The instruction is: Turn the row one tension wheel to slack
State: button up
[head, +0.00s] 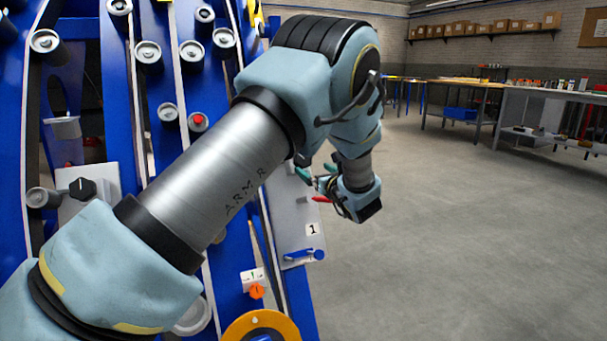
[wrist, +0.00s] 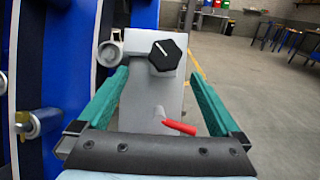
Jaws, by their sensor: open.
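A black faceted wheel (wrist: 165,54) with a white pointer line is on a pale grey plate (wrist: 140,92) in the wrist view. The line points to the upper left. I take it as the row one tension wheel, since the plate bears a "1" label (head: 312,229) in the head view, where my arm hides the wheel. My gripper (wrist: 158,74) is open and empty, its green fingers either side of the plate, with the wheel ahead between the tips, apparently not touched. No slack marking is readable. A red lever (wrist: 180,127) sits below the wheel.
Blue frame rails (head: 240,225) with several rollers fill the left. Another black knob (head: 82,188) is on a plate at far left. A blue handle (head: 303,255), an orange knob (head: 257,291) and a yellow disc (head: 262,326) sit low. The floor at right is clear.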

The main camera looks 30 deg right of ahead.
jog(key=shift+h, duration=0.4)
jog(key=w, duration=0.3)
jog(key=w+d, duration=0.1)
jog(key=w, duration=0.3)
jog(key=w+d, duration=0.1)
jog(key=w, duration=0.2)
jog(key=shift+w+d, duration=0.1)
jog(key=shift+w, duration=0.05)
jog(key=shift+c, duration=0.2)
jog(key=c, duration=1.3)
jog(key=shift+b, duration=0.4)
